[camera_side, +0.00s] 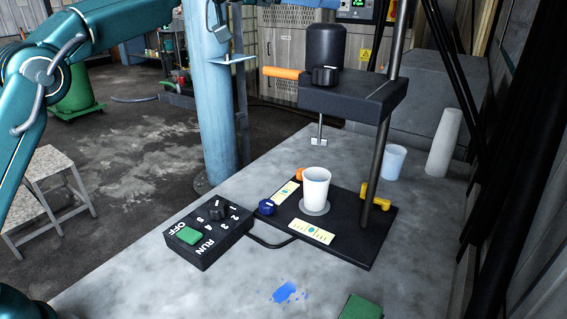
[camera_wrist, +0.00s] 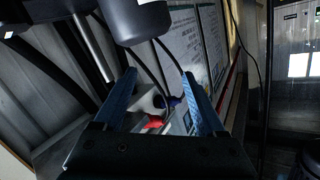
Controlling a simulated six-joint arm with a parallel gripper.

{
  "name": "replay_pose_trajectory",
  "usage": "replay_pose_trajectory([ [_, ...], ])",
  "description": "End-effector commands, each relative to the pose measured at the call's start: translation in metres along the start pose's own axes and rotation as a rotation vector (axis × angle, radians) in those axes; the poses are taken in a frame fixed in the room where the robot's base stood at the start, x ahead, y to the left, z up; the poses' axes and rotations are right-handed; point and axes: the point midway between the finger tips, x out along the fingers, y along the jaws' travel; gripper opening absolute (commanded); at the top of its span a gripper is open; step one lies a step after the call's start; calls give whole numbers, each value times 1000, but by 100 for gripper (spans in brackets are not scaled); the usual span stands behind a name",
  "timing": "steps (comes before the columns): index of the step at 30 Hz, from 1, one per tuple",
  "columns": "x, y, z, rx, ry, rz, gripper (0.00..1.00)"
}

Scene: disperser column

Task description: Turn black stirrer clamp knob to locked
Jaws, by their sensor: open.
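The black stirrer clamp knob (camera_side: 325,76) sits on top of the dark clamp block (camera_side: 352,98), in front of the black cylindrical motor (camera_side: 326,45), in the side view. It carries a small pale mark; its exact setting is too small to tell. An orange handle (camera_side: 281,72) sticks out left of the block. My gripper (camera_wrist: 159,74) shows only in the wrist view, its two blue fingers apart and empty. A dark cylinder (camera_wrist: 135,18), probably the motor, hangs above the fingers there. I cannot pick out the knob in the wrist view.
A white cup (camera_side: 316,187) stands on the black base plate (camera_side: 352,248) below the stirrer shaft. A black control box (camera_side: 205,235) lies left of it. A steel post (camera_side: 382,150) rises at the right. The front table has a blue stain (camera_side: 286,292) and a green item (camera_side: 361,307).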

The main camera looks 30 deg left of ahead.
Motion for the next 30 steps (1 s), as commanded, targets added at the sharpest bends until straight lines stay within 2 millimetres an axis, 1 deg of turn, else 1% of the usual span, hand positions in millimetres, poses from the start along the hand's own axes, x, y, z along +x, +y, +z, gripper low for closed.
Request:
replay_pose_trajectory([
  [3,-2,-35,17,198,-106,-198,73],
  [5,-6,-50,23,321,-161,-288,73],
  [7,-9,-58,34,487,-241,-343,73],
  [10,-16,-69,41,758,-337,-420,73],
  [13,-23,-74,39,1052,-406,-480,73],
  [16,-27,-69,29,1356,-436,-521,73],
  [17,-28,-66,25,1450,-436,-530,73],
  [18,-28,-59,20,1574,-431,-538,73],
  [20,-28,-46,12,1759,-407,-547,73],
  [21,-27,-34,8,1883,-380,-551,73],
  [23,-26,-14,2,2064,-323,-553,73],
  [25,-26,14,-3,2269,-232,-548,73],
  [28,-27,57,-3,2516,-66,-534,73],
  [29,-28,68,3,2561,-23,-510,73],
  [30,-29,80,13,2604,24,-465,73],
])
